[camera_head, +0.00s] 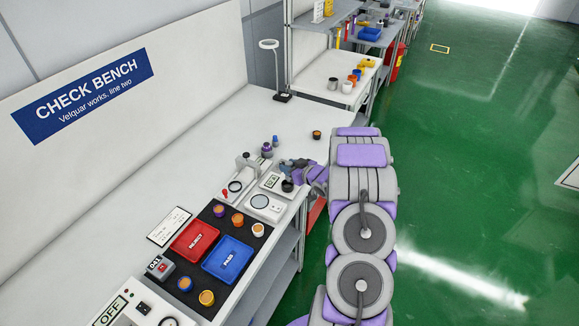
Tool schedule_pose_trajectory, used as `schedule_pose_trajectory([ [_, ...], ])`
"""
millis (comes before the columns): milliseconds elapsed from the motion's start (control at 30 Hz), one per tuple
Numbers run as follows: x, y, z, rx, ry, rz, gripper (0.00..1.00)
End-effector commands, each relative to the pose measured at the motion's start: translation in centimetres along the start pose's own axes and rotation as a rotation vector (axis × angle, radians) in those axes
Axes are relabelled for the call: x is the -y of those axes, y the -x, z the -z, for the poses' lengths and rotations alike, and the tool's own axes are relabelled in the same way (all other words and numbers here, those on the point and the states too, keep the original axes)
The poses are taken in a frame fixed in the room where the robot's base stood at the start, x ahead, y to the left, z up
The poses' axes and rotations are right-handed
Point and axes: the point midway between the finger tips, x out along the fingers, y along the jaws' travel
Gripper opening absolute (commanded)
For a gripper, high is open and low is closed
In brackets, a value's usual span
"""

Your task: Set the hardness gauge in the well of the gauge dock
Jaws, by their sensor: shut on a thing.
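My gripper (288,165) is over the right front part of the white bench, just behind a small device with a number display (271,181). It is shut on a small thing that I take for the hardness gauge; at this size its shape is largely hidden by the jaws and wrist. A dark round knob-like part (287,186) shows just below the wrist; I cannot tell what it belongs to. A pale block with a round disc (265,203) lies in front of the display device. I cannot tell for sure which piece is the gauge dock or its well.
A grey stand (246,164) and a dark purple-banded piece (267,150) stand close left of my gripper. A red tray (195,241), a blue tray (228,258) and several small cups are on a black mat nearer. The back of the bench (225,125) is clear.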

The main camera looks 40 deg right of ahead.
Motion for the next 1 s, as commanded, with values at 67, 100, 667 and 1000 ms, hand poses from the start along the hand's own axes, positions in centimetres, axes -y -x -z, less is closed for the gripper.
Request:
schedule_pose_trajectory([
  [67, 0.19, 0.00, 0.12, -0.001, 0.002, 0.000, 0.00],
  [100, 0.25, 0.00, 0.14, -0.001, 0.002, 0.000, 0.00],
  [667, -0.22, -0.01, 0.08, -0.001, 0.000, 0.001, 0.00],
  [1000, 0.09, -0.02, 0.09, 0.000, 0.002, 0.001, 0.00],
])
